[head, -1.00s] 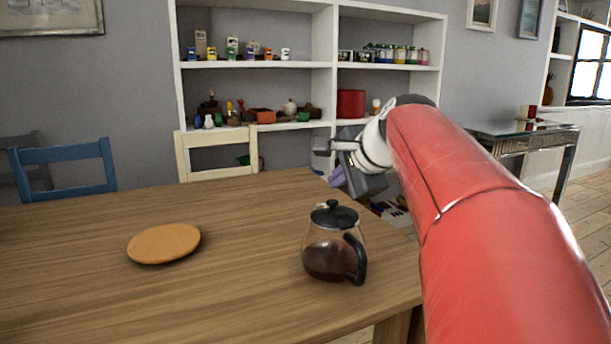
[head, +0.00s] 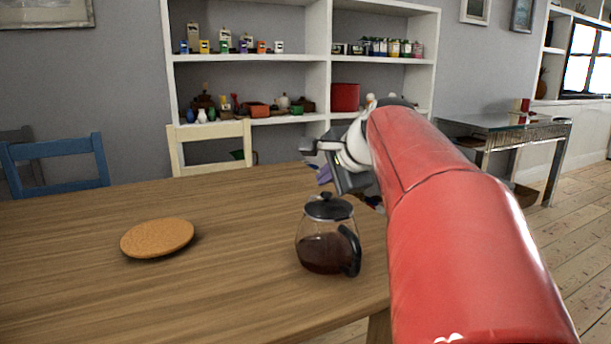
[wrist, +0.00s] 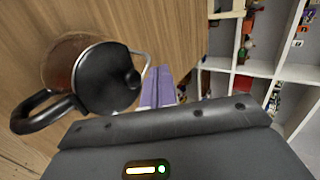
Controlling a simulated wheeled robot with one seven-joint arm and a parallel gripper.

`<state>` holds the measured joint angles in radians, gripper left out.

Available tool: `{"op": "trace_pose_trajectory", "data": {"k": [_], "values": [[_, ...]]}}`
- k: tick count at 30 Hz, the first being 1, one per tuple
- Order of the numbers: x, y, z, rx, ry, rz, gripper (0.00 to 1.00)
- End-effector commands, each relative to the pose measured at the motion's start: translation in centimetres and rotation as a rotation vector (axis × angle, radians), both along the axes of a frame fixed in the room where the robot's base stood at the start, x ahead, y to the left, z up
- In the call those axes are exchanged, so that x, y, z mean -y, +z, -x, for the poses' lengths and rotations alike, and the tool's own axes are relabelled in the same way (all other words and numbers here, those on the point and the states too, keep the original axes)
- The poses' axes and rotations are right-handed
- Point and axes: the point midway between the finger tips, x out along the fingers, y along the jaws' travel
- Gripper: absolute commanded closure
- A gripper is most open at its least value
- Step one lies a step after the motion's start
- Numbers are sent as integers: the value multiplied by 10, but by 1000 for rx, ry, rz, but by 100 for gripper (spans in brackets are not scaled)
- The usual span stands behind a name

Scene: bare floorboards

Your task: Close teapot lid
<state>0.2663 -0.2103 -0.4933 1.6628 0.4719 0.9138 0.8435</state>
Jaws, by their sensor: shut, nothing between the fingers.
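The teapot (head: 325,250) is a glass pot with dark liquid, standing upright on the wooden table. Its black lid (head: 328,207), with a round knob, sits over the top; I cannot tell whether it is fully seated. The black handle faces right in the head view. In the wrist view the lid (wrist: 105,80) fills the left side, with the handle (wrist: 45,112) at lower left. My gripper (head: 324,174) is above and behind the lid, apart from it. Its purple fingers (wrist: 158,88) are together and empty, to the right of the lid in the wrist view.
A round cork mat (head: 157,238) lies on the table (head: 230,285) left of the teapot, with clear tabletop between. A cream chair (head: 210,148) and a blue chair (head: 58,165) stand behind the table. White shelves (head: 318,95) stand farther back. The table's right edge is near the teapot.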

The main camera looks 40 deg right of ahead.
Motion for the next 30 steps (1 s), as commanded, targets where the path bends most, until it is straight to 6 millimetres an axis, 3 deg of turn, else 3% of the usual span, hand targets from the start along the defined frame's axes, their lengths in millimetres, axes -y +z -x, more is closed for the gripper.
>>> {"op": "trace_pose_trajectory", "data": {"k": [11, 30], "values": [[0, 10, -1, 0, 0, 0, 100], [9, 119, -20, 1, 1, 2, 100]]}}
